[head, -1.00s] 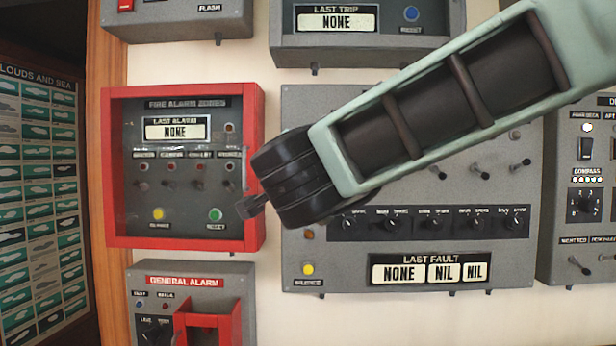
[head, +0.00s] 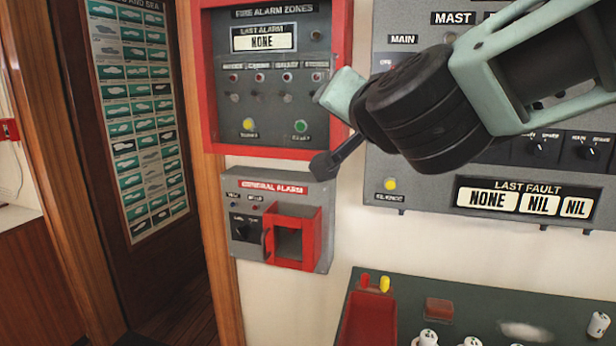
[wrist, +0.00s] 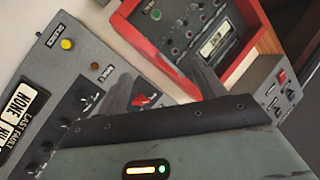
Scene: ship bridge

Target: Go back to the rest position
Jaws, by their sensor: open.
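My gripper (head: 326,164) shows in the head view as a dark fingertip in front of the wall, between the fire alarm panel and the general alarm box. My arm comes in from the upper right. In the wrist view the two dark fingers of my gripper (wrist: 163,86) stand apart with nothing between them. The red-framed fire alarm zones panel (head: 268,149) is up and left of the gripper, and the general alarm box (head: 243,217) with its red guard is below left. No contact is clear.
The last fault panel (head: 420,212) is on the wall behind my arm. Below it a dark green table (head: 480,296) holds a red tray (head: 368,318) and several small white items. A doorway and a cloud chart (head: 140,110) are at the left.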

